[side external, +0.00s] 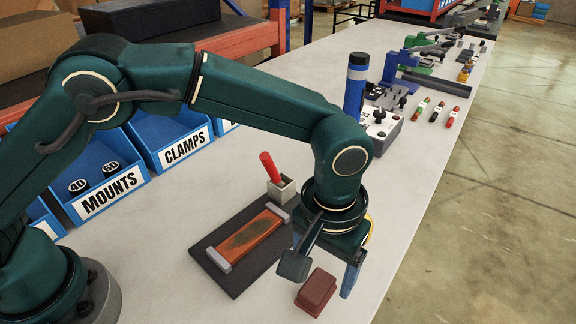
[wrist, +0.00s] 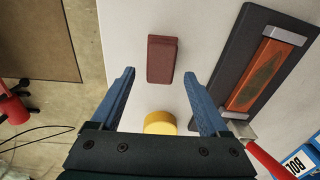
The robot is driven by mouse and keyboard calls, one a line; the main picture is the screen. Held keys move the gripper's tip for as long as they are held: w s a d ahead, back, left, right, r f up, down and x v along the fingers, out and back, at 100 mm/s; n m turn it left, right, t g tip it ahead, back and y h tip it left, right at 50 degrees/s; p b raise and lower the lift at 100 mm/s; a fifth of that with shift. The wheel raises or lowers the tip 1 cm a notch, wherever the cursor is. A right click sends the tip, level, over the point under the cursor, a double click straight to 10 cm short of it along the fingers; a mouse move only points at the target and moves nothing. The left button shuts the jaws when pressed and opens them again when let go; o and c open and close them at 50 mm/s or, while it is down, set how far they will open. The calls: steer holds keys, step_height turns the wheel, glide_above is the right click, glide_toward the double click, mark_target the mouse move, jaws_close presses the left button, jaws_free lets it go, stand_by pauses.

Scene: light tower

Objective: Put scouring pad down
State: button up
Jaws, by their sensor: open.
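The scouring pad (side external: 316,291) is a dark reddish-brown block. It lies flat on the pale bench near the front edge of the side view. In the wrist view the pad (wrist: 162,58) is just beyond and between the fingertips, with bare bench on either side of it. My gripper (wrist: 159,76) is open, its two blue fingers apart and neither touching the pad. In the side view one blue finger shows to the right of the pad, and the other is hidden.
A dark base (side external: 225,270) with an orange, dark-stained plate (side external: 248,238) lies left of the pad. A yellow round thing (wrist: 160,122) shows between my fingers. The bench's right edge is near.

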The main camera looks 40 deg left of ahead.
mark_target(321, 281)
step_height(321, 281, up, 10)
steer(key=a+r, duration=0.5)
steer(key=a, duration=0.1)
steer(key=s+a+f+t, duration=0.1)
steer(key=s+a+t, duration=0.1)
steer(key=s+a, duration=0.3)
steer(key=s+a+f+t, duration=0.1)
steer(key=s+a+t, duration=0.2)
steer(key=a, duration=0.8)
steer(key=s, duration=0.2)
steer(key=shift+s+a, duration=0.25)
steer(key=shift+s, duration=0.05)
steer(key=shift+f, duration=0.1)
steer(key=shift+o, duration=0.5)
